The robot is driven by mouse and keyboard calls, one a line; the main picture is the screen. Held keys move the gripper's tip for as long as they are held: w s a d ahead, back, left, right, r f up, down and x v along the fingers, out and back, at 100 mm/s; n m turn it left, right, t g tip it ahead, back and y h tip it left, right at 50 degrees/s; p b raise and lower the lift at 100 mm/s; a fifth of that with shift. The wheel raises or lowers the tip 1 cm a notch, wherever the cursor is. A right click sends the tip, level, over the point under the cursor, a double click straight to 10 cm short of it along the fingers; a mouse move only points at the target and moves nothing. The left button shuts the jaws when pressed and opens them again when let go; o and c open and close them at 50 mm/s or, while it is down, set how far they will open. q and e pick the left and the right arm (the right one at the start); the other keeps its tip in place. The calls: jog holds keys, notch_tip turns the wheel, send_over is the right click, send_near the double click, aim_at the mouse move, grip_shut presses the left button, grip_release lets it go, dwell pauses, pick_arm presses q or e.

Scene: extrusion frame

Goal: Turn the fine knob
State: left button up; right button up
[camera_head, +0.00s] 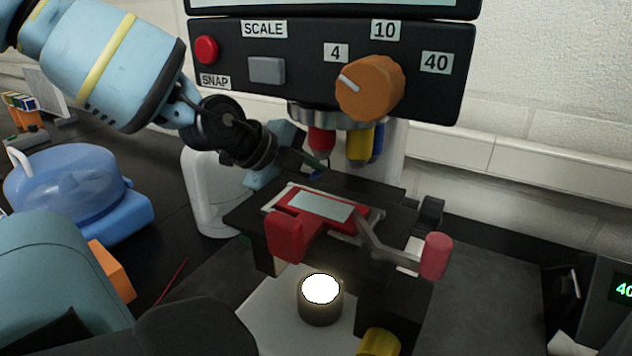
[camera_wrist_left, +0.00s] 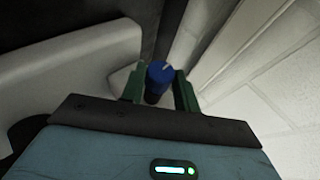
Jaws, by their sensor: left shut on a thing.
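A small blue knob with a pale mark on its end (camera_wrist_left: 160,71), which I take for the fine knob, shows in the left wrist view. My left gripper (camera_wrist_left: 157,84) has its two green fingers on either side of it, shut on it. In the head view my left arm comes in from the upper left and reaches behind the microscope stage (camera_head: 385,192); its fingertips and the blue knob cannot be made out there. My right gripper is not in view.
A red slide holder (camera_head: 287,236) lies on the stage, below colored objective lenses (camera_head: 359,146). The panel above carries an orange dial (camera_head: 369,88) and a red button (camera_head: 206,49). A lit lamp (camera_head: 321,289) stands under the stage. A blue lidded container (camera_head: 70,185) is at left.

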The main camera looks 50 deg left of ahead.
pick_arm(q)
jog(key=shift+f+t+b, duration=0.2)
jog(key=shift+t+b, duration=0.15)
jog(key=shift+t, duration=0.15)
jog(key=shift+s+t, duration=0.1)
jog(key=shift+t, duration=0.2)
jog(key=shift+r+m+b, duration=0.1)
jog(key=shift+m+b, duration=0.2)
jog(key=o, duration=1)
jog(key=shift+c, duration=0.2)
jog(key=d+p+v, duration=0.1)
jog(key=v, duration=0.6)
jog(key=shift+s+a+p, duration=0.4)
jog(key=shift+a, duration=0.05)
